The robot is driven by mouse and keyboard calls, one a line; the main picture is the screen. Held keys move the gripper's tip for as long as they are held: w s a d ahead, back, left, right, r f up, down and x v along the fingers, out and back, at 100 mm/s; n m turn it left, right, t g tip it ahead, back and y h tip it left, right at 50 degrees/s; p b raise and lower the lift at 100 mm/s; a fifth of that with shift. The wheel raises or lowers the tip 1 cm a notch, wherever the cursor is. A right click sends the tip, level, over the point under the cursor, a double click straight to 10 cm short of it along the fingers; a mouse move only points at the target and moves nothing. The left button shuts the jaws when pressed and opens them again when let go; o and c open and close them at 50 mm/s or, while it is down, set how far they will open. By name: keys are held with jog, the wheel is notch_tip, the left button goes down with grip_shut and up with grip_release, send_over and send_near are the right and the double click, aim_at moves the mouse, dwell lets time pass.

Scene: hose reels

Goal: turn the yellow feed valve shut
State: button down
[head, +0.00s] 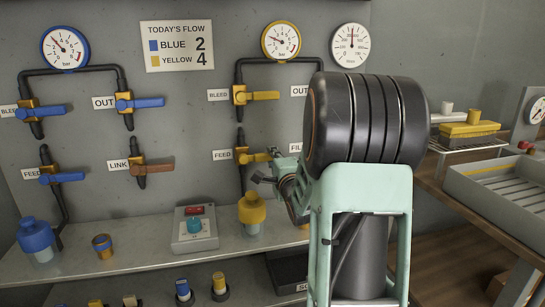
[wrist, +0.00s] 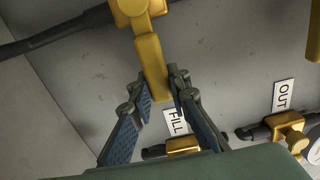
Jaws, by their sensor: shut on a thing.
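The yellow feed valve (head: 245,156) is on the grey wall panel in the head view, right of its FEED label (head: 222,155). Its yellow lever points right, across the vertical black pipe. My gripper (head: 274,153) is at the lever's free end, partly hidden by my own arm. In the wrist view, the yellow lever (wrist: 151,66) runs down from the valve body (wrist: 137,12) between the fingers of my gripper (wrist: 162,85). The fingers are shut on the lever near its end.
The yellow bleed valve (head: 241,95) is above the feed valve. A fill valve (wrist: 183,146) and an out valve (wrist: 288,121) are nearby in the wrist view. A yellow-capped bottle (head: 251,209) and a control box (head: 195,229) stand on the shelf below.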

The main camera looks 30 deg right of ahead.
jog(key=shift+r, duration=0.1)
jog(key=c, duration=1.8)
grip_release()
jog(key=shift+s, duration=0.1)
jog(key=v, duration=1.1)
jog(key=shift+s, duration=0.35)
jog(key=shift+a, duration=0.15)
